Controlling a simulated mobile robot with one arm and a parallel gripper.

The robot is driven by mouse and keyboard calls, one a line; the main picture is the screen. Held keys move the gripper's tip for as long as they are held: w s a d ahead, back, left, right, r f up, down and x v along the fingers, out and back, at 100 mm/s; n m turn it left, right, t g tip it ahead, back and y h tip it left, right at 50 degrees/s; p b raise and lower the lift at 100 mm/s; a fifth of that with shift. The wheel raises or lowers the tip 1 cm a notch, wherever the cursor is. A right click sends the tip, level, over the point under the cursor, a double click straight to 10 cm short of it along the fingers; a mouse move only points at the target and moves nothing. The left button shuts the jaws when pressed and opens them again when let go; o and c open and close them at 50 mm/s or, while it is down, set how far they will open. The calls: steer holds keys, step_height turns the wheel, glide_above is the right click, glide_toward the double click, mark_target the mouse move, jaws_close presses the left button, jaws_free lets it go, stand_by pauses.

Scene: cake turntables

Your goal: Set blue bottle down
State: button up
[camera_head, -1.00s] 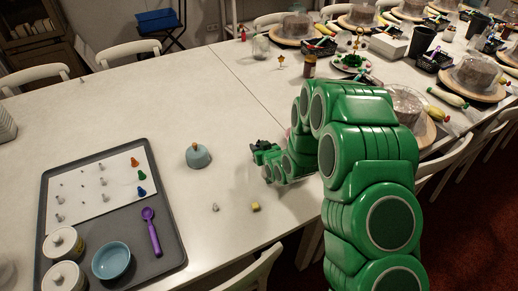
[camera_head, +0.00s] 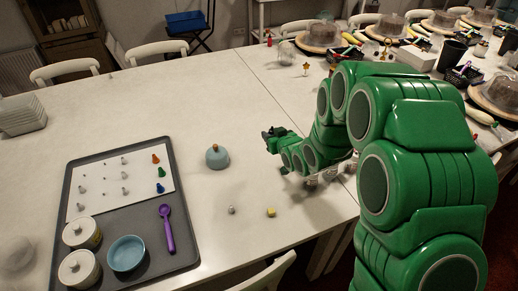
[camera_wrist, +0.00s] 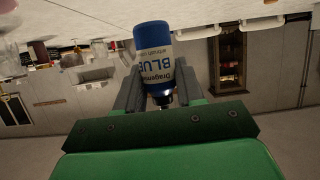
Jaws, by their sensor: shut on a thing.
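The blue bottle (camera_wrist: 153,45) has a blue and white label reading "BLUE". It shows in the wrist view, with its lettering upside down and its narrow dark tip toward my palm. My gripper (camera_wrist: 157,84) is shut on it, with one grey finger on each side. In the head view my gripper (camera_head: 271,138) is over the white table (camera_head: 330,95), right of a blue-grey dome (camera_head: 217,158). I cannot make out the bottle there. In the wrist view the bottle's far end overlaps the pale table surface; I cannot tell whether it touches.
A grey tray (camera_head: 145,205) at the left holds a white sheet with small pieces, jars, a blue bowl and a purple scoop. A yellow cube (camera_head: 271,212) and small grey piece (camera_head: 231,210) lie near the front edge. The table behind the dome is clear. Cakes stand at the far right.

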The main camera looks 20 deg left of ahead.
steer(key=s+a+r+n+g+y, duration=0.2)
steer(key=s+a, duration=0.1)
steer(key=s, duration=0.5)
steer(key=shift+n, duration=0.3)
steer(key=shift+w+a+f, duration=1.45)
steer(key=shift+w+f, duration=0.25)
steer(key=shift+w, duration=0.15)
steer(key=shift+w+a+f, duration=1.45)
steer(key=shift+w+f, duration=0.2)
steer(key=shift+w, duration=0.2)
steer(key=shift+w+a+f, duration=1.45)
steer(key=shift+w+f, duration=0.25)
steer(key=shift+w, duration=0.15)
steer(key=shift+f, duration=1.5)
steer(key=shift+f, duration=0.1)
steer(key=o, duration=1)
steer(key=shift+o, duration=0.2)
